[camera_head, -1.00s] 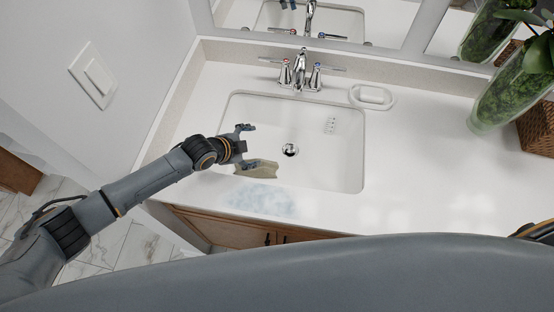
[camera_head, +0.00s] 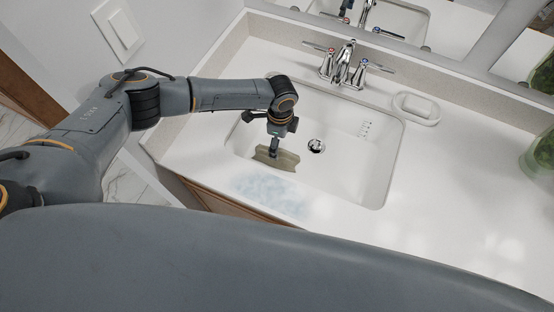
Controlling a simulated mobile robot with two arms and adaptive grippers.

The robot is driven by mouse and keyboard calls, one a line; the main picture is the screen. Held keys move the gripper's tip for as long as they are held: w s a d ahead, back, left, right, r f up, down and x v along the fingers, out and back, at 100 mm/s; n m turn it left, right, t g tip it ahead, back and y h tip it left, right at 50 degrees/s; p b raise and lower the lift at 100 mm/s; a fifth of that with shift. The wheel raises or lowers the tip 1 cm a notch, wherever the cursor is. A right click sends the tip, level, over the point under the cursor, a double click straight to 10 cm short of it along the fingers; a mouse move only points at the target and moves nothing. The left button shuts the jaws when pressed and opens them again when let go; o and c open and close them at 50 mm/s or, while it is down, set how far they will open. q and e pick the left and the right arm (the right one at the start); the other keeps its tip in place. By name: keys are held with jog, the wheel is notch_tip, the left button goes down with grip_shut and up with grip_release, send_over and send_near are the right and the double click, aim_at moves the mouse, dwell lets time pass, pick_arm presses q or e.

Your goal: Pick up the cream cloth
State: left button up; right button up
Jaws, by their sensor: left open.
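The cream cloth (camera_head: 284,160) lies at the near-left edge of the white sink basin (camera_head: 372,190), partly over its near wall. It looks beige and crumpled. My left gripper (camera_head: 274,154) points down right over the cloth, with its fingers at or just above it. The left gripper is open; whether a finger touches the cloth I cannot tell. Part of the cloth is hidden behind the fingers. My right gripper is not in view.
A chrome faucet (camera_head: 344,62) with two handles stands behind the basin. A white soap dish (camera_head: 416,108) is to its right. A bluish-white smear (camera_head: 270,190) marks the counter in front of the basin. A glass vase (camera_head: 541,158) stands at the right edge.

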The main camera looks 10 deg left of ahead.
aim_at(287, 160)
pick_arm(q)
notch_tip(287, 160, down, 3)
jog(key=shift+a+f+b, duration=0.1)
jog(key=shift+b, duration=0.7)
jog(key=f+b, duration=0.2)
jog(key=f, duration=0.1)
jog(key=f+b, duration=0.1)
jog(key=shift+s+a+f+b, duration=0.15)
jog(key=shift+s+b, duration=0.1)
jog(key=shift+b, duration=0.1)
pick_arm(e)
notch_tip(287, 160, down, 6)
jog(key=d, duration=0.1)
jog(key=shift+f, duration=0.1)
pick_arm(q)
jog(key=c, duration=1.1)
jog(key=shift+s, duration=0.1)
jog(key=shift+c, duration=0.2)
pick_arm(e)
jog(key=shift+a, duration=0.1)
